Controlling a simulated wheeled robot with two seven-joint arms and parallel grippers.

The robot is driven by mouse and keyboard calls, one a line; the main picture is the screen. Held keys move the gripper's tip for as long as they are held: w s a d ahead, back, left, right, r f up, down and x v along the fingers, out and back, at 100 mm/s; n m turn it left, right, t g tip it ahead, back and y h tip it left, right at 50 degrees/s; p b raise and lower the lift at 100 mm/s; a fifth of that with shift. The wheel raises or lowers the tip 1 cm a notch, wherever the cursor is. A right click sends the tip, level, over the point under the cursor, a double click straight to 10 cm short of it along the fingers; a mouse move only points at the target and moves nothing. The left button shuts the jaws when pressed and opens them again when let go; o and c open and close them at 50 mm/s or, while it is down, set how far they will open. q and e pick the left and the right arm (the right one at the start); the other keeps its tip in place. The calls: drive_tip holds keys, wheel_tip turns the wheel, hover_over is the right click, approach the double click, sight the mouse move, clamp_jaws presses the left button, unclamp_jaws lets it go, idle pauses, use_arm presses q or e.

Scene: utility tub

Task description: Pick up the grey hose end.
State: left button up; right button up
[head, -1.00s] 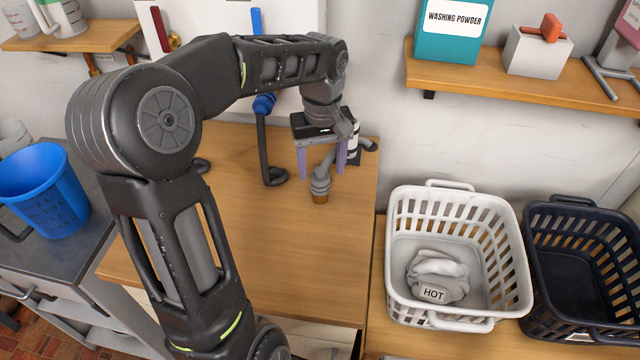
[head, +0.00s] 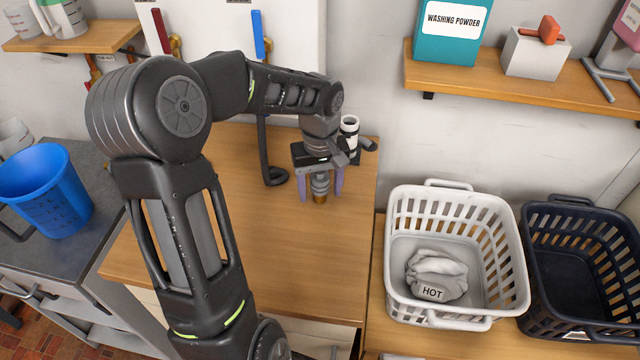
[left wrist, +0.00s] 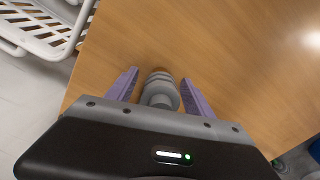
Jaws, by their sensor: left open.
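The grey hose end (head: 320,186) is a ribbed grey fitting with a brown tip, over the wooden counter (head: 270,240) near its right edge. My left gripper (head: 321,192) is above and around it, with one purple finger on each side. In the left wrist view the hose end (left wrist: 160,92) sits between the two fingers of the gripper (left wrist: 160,88), with a small gap on each side. The jaws are open. The upper part of the hose is hidden behind the gripper body. My right gripper is not in view.
A white basket (head: 400,290) with a sack marked HOT (head: 436,275) stands to the right, beside a dark basket (head: 570,230). A dark hose (head: 265,150) hangs left of the gripper. A white and black cylinder (head: 349,130) stands behind. The counter's front is clear.

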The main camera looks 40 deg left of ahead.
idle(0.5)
use_arm(q)
clamp_jaws()
idle(0.5)
